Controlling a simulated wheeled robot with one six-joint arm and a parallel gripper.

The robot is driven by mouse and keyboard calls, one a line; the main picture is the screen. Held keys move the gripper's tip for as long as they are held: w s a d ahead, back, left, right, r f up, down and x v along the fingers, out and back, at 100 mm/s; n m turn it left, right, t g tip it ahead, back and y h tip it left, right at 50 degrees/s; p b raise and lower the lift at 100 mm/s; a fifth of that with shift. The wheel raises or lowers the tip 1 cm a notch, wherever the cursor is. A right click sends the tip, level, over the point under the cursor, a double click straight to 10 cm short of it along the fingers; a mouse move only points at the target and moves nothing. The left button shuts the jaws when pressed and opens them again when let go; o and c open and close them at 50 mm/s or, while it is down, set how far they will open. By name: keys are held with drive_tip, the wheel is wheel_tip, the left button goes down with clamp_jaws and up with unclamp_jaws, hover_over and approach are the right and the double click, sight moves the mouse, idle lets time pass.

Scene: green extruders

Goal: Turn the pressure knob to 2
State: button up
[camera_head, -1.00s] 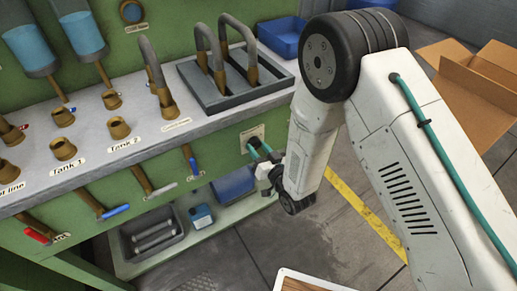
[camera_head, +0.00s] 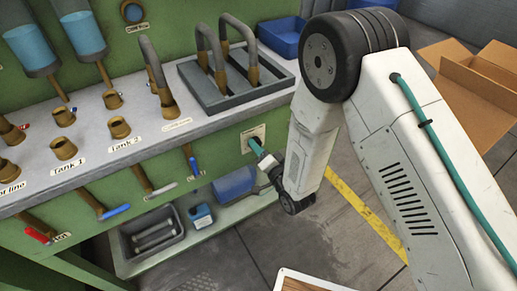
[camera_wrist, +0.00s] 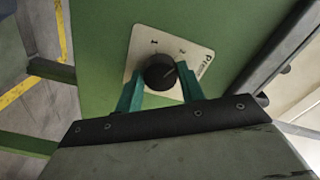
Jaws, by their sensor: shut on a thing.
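The pressure knob (camera_wrist: 159,72) is round and black, on a pale label plate (camera_wrist: 140,52) fixed to a green panel. I cannot tell which mark the knob points to. In the head view my gripper (camera_head: 257,148) reaches the plate (camera_head: 252,137) at the right end of the green front; the knob is hidden there.
A grey counter (camera_head: 95,115) runs above the panel. Valves with blue (camera_head: 115,211), red (camera_head: 37,235) and other handles stick out to the left. A lower shelf holds a grey bin (camera_head: 150,232) and a blue can (camera_head: 201,215).

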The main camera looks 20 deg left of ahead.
idle(0.3)
drive_tip(key=o, duration=1)
drive_tip(key=shift+c, duration=0.2)
drive_tip(key=v, duration=0.7)
drive_tip(key=shift+s+d, duration=0.2)
drive_tip(key=shift+s, duration=0.15)
